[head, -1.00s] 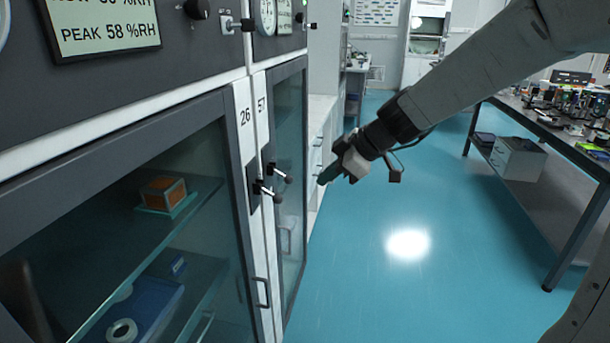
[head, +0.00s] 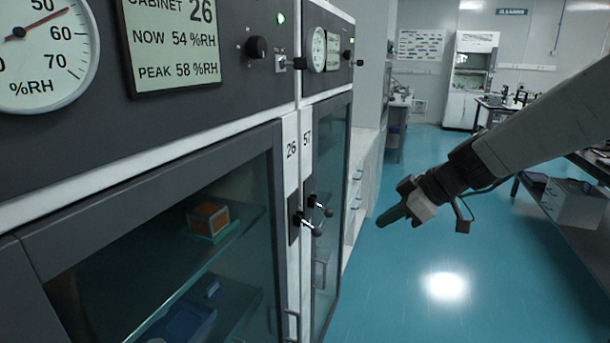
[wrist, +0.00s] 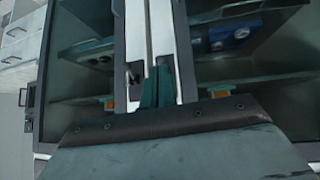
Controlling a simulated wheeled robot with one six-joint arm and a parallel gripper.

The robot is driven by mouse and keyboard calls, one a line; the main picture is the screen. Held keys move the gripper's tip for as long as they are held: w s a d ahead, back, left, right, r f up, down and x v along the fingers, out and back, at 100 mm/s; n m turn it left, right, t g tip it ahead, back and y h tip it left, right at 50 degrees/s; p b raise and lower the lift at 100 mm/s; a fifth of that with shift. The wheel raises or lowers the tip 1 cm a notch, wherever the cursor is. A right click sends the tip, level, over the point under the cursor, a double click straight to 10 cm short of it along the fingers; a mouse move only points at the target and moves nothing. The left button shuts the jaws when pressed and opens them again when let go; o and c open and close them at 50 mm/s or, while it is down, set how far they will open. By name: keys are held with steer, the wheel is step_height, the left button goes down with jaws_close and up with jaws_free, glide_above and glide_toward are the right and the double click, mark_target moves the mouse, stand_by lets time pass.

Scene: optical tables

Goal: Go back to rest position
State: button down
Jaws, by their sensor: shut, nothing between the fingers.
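My gripper (head: 392,216) hangs in the air over the aisle, to the right of the cabinet fronts in the head view. Its greenish fingers are together and hold nothing. In the wrist view the shut fingers (wrist: 157,88) point at the white posts between two glass cabinet doors. They look apart from the doors. My arm comes in from the right edge of the head view.
Cabinet 26 (head: 155,218) has a closed glass door with a dark handle (head: 302,219); cabinet 57 (head: 328,190) stands beyond it. An orange box (head: 208,217) sits inside on a shelf. A lab table with a white box (head: 575,203) is at right. The teal floor (head: 400,290) is clear.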

steer(key=s+d+m+g+h, duration=0.2)
steer(key=s+m, duration=0.4)
steer(key=s, duration=0.8)
steer(key=s+d+m+g+h, duration=0.1)
steer(key=s+m+h, duration=0.4)
steer(key=s, duration=0.9)
steer(key=shift+d+r+m+g, duration=0.4)
steer(key=shift+d+m, duration=0.2)
steer(key=shift+d, duration=0.25)
